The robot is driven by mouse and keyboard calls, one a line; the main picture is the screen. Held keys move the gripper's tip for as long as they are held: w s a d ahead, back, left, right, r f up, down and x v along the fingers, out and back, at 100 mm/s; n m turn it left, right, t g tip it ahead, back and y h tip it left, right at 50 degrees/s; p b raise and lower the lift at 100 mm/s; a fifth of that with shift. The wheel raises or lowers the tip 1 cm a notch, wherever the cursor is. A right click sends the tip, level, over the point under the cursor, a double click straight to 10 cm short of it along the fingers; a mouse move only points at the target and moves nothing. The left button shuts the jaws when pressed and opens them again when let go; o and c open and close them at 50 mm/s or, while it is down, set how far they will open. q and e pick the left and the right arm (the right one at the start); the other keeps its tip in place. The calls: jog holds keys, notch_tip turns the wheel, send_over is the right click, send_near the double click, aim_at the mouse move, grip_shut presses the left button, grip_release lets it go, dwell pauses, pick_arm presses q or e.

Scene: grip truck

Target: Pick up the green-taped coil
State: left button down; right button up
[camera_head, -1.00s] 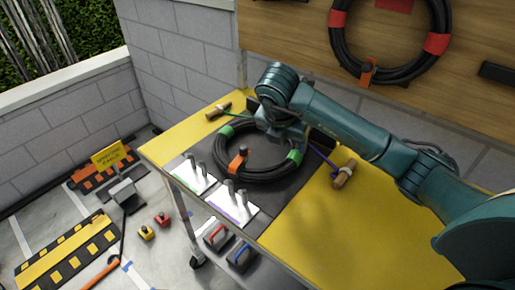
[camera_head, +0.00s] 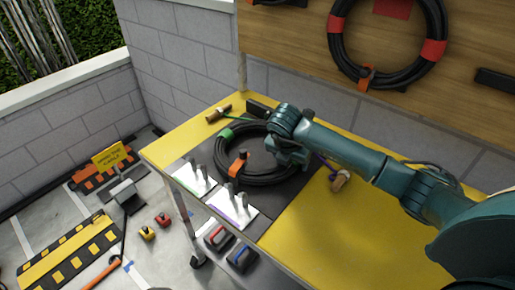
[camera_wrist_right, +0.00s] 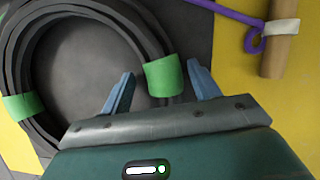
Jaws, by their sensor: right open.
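The green-taped coil (camera_head: 222,166) is a black cable ring lying on the dark mat of the yellow table, with an orange clip (camera_head: 238,161) at its front. In the right wrist view the coil (camera_wrist_right: 40,45) shows two green tape bands. My right gripper (camera_wrist_right: 160,82) is open, with its fingertips on either side of the green band (camera_wrist_right: 163,76) at the coil's near edge. I cannot tell whether the fingers touch it. In the head view my right gripper (camera_head: 290,158) covers the coil's right side. My left gripper is not in view.
White plates with grey pegs (camera_head: 232,207) stand at the table's front edge. A wooden handle with purple cord (camera_wrist_right: 277,42) lies right of the coil; another handle (camera_head: 218,113) lies behind. A red-taped coil (camera_head: 337,50) hangs on the wall board. The yellow tabletop (camera_head: 330,235) is clear at front right.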

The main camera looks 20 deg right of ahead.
jog(key=shift+c, duration=0.4)
grip_shut()
jog(key=shift+w+r, duration=0.2)
jog(key=shift+r, duration=0.05)
